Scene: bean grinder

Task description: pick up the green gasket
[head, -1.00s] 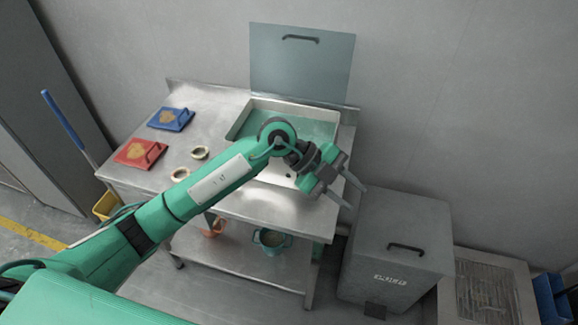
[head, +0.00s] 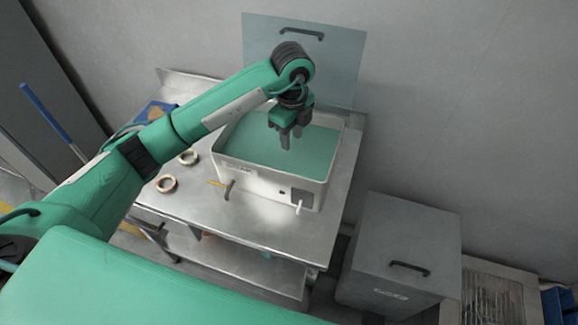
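I cannot make out a green gasket in the head view. Two small pale rings with dark edges, the upper ring (head: 188,157) and the lower ring (head: 166,183), lie on the steel table (head: 240,215) left of the white tub. The tub (head: 262,182) holds a flat teal surface (head: 255,145). My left gripper (head: 291,142) points down over the tub, its two fingers close to each other in this view. I see nothing between them, but their opening and height above the teal surface are unclear. My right gripper is not in view.
A raised lid panel (head: 335,65) stands behind the tub. A grey box (head: 400,250) with a handle stands on the floor at right, beside a grated unit (head: 488,300). A blue tray (head: 155,112) is partly hidden by my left arm. The table front is clear.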

